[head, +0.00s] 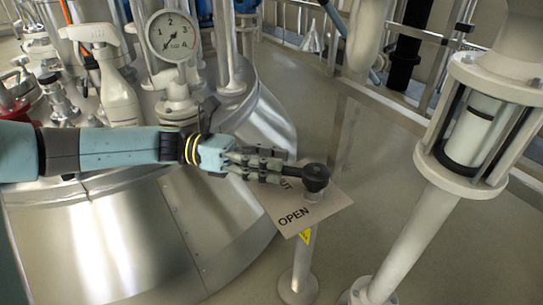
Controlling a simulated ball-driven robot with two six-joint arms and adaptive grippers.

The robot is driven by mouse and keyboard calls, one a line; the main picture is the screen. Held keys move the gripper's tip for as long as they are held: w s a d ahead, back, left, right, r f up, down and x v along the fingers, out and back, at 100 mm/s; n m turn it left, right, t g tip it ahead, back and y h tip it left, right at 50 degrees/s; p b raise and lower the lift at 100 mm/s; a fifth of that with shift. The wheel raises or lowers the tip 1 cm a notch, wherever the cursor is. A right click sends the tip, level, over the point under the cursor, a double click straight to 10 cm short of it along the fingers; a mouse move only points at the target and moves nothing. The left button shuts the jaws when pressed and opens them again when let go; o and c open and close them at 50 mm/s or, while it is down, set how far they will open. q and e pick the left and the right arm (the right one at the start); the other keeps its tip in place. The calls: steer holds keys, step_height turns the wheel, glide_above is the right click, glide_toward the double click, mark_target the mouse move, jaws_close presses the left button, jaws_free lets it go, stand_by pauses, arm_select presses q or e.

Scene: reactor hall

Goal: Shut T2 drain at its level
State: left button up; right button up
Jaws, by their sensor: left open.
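A black round knob (316,178) sits above a pale sign plate (328,205). The plate reads OPEN on its near part; a second word farther back is partly hidden by my gripper, with only its end "UT" showing. A short pale post (301,268) with a yellow warning label stands under the plate. My left gripper (287,167) reaches in from the left, open, with its fingers pointing at the knob and their tips close to its left side. I cannot tell whether they touch it. My right gripper is not in view.
A large shiny metal vessel (130,240) fills the left, below my left arm. On it stand a round dial gauge (172,36) and a white spray bottle (112,85). A thick pale pipe with a sight glass (478,125) rises at right. Bare floor lies between.

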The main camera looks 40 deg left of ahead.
arm_select(q)
step_height(320, 180, up, 9)
steer(key=shift+f, duration=0.1)
stand_by(1.5)
